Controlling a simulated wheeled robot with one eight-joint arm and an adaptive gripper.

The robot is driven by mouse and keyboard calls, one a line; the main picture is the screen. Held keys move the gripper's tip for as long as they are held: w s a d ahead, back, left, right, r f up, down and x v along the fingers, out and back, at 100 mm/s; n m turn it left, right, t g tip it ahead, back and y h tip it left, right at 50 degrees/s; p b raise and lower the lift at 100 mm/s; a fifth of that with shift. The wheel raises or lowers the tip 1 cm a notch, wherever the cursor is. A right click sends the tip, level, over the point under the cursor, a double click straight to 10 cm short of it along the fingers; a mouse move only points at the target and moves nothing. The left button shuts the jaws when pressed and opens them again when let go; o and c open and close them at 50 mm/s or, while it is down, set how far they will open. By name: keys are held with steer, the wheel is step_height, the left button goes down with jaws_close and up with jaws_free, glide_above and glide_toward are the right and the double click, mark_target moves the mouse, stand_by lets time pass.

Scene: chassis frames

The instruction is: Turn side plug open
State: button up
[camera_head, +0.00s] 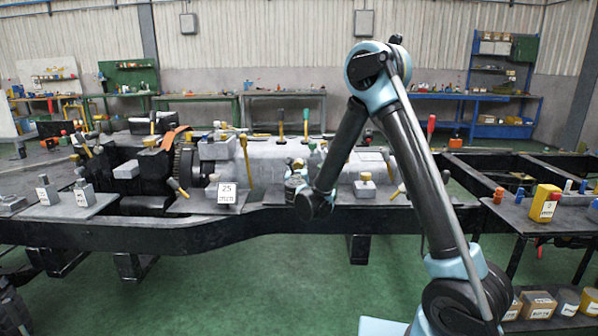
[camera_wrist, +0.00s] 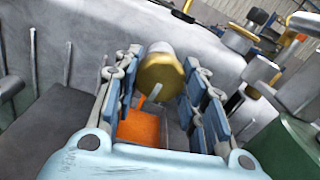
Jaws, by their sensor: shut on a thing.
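A round brass-coloured cap, which looks like the side plug (camera_wrist: 161,78), sits between the fingers of my gripper (camera_wrist: 163,66) in the wrist view. A pale cylindrical part shows just behind it. My gripper's blue-padded fingers stand on either side of the cap and are shut on it. In the head view my gripper (camera_head: 298,176) is at the near side of the grey machine body (camera_head: 270,158) on the chassis. The plug cannot be made out clearly there. The finger pads hide the cap's sides.
An orange block (camera_wrist: 139,127) shows between the fingers, nearer the wrist. A dark green cylinder (camera_wrist: 286,150) is close on the right. The black chassis rail (camera_head: 200,234) runs below my gripper. Several knobs and a marked plate (camera_head: 227,194) stand along it. Green floor in front is clear.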

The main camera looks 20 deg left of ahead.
steer(key=o, duration=1.1)
steer(key=v, duration=1.2)
steer(key=shift+f, duration=0.1)
